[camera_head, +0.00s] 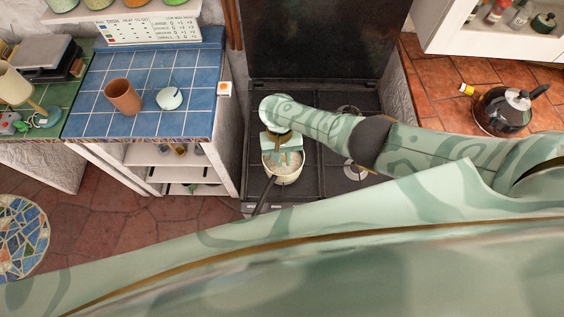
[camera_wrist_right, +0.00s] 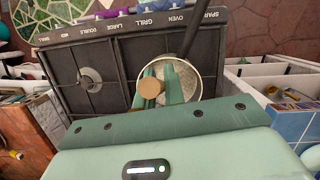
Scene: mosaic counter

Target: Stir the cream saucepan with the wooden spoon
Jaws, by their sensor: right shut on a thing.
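The cream saucepan (camera_head: 284,182) stands on the left part of the dark stove top, with pale, grainy contents. Its dark handle points to the front edge. It also shows in the right wrist view (camera_wrist_right: 201,82). My right gripper (camera_head: 284,157) is above the saucepan, its fingers reaching down over the opening. In the right wrist view its fingers (camera_wrist_right: 161,84) are shut on the wooden spoon (camera_wrist_right: 150,88), whose round, tan end faces the camera. The spoon's lower part is hidden, so I cannot tell how deep it reaches. My left gripper is not in view.
The stove (camera_head: 330,190) has a raised dark lid behind it. A blue tiled counter (camera_head: 140,75) to the left holds a terracotta cup (camera_head: 123,96) and a pale bowl (camera_head: 169,98). A dark kettle (camera_head: 505,112) stands on the orange-tiled counter at right.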

